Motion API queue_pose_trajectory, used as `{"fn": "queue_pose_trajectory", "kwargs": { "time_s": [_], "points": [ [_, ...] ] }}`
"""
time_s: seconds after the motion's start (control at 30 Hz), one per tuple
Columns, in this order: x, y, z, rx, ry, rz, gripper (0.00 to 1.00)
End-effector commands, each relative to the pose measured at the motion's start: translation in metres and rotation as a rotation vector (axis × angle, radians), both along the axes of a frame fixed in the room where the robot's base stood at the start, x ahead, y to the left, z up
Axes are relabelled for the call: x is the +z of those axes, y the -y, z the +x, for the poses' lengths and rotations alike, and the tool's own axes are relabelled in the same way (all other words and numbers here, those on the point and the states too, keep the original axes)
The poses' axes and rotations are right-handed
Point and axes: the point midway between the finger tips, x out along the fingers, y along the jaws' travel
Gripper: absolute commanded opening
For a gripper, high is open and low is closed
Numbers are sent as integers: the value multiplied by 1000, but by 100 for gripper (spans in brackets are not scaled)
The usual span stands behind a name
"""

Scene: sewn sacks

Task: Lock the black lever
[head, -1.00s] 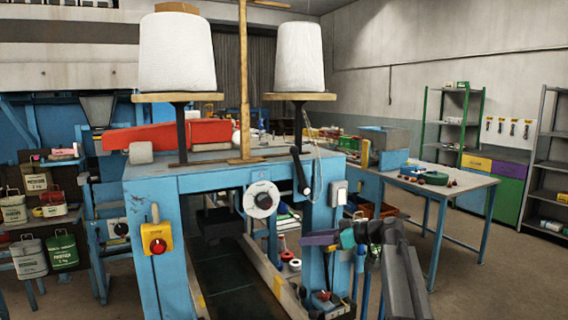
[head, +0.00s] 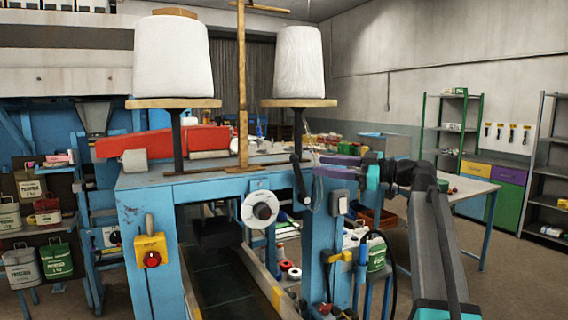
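The black lever (head: 300,180) is on the front right of the blue sewing machine frame (head: 215,185). It hangs down and slightly right from its round upper end. My gripper (head: 318,166), with purple fingers, is raised just right of the lever and points left at it. A small gap seems to lie between the fingertips and the lever, though contact is hard to judge.
A white dial (head: 262,210) and a yellow box with a red knob (head: 151,252) are on the machine's front. Two white thread cones (head: 173,58) stand above. A grey switch box (head: 339,203) sits below my gripper. A worktable (head: 465,195) stands behind my arm.

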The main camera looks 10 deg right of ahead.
Motion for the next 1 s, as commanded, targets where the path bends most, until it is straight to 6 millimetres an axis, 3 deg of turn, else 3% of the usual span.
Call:
{"fn": "queue_pose_trajectory", "kwargs": {
  "time_s": [0.37,1.0],
  "points": [
    [1,-12,8,0,-2,1,40],
    [2,-83,56,0,-3,1,40]
  ]
}}
